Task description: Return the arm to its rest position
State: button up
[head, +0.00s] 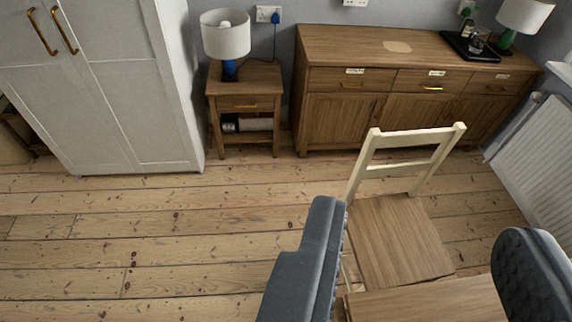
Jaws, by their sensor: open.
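My gripper (425,250) shows at the lower right of the head view. Its two dark grey fingers stand wide apart, one near the bottom middle and one at the right edge. Nothing is held between them. A wooden chair (395,240) with a cream back shows in the gap, farther off and lower down. The left finger hides part of the chair's left side. The rest of my arm is not clearly visible.
A wooden surface (430,303) lies at the bottom, by the chair. A white wardrobe (100,90) stands left, a nightstand (245,88) with a lamp (226,38) beside it. A sideboard (400,80) and radiator (540,160) are right. The floorboards (150,240) at lower left are clear.

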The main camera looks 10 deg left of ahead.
jog(key=s+r, duration=0.1)
jog(key=s+a+r+m+t, duration=0.1)
jog(key=shift+a+r+m, duration=0.1)
jog(key=shift+r+m, duration=0.2)
jog(key=shift+r, duration=0.1)
jog(key=shift+c, duration=0.7)
